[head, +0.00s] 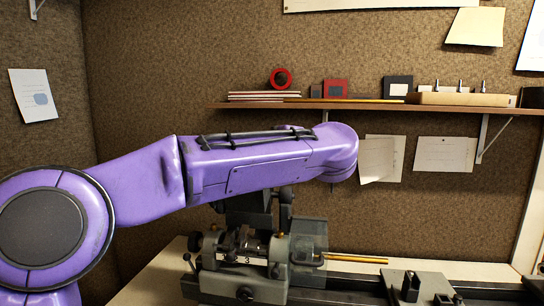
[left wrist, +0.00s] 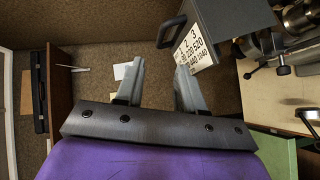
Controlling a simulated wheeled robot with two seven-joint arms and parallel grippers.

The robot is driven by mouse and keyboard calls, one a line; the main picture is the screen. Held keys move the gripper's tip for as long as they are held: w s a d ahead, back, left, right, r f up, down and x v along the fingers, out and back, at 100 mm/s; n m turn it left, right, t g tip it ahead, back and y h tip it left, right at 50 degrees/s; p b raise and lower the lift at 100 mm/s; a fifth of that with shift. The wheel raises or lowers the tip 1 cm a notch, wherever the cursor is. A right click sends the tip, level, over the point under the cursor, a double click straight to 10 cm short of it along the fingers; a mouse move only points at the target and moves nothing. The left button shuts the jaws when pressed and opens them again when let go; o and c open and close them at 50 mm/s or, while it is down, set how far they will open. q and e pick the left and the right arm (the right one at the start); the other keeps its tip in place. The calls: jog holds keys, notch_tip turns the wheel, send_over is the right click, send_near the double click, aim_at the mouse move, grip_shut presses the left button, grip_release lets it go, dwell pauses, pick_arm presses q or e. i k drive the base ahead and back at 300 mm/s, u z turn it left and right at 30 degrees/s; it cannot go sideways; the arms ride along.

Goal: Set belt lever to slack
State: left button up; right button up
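A dark loop-shaped handle (left wrist: 171,31) stands out from the side of a grey box with a number plate (left wrist: 196,48) in the left wrist view; I cannot tell for sure that it is the belt lever. My left gripper (left wrist: 160,66) is open, its two pale fingers apart with nothing between them. The handle is just beyond the fingertips, apart from them as far as I can see. In the head view my purple left arm crosses over the lathe (head: 245,290) and hides its upper part. My right gripper is not in view.
A small black-ended lever (left wrist: 280,68) is on the lathe at the right of the left wrist view. A brass rod (head: 357,260) extends right from the lathe's chuck guard. A wall shelf (head: 375,105) with boxes hangs behind my arm. Bench space (head: 135,285) left of the lathe is clear.

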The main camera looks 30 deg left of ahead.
aim_at(187, 256)
jog(key=k, duration=1)
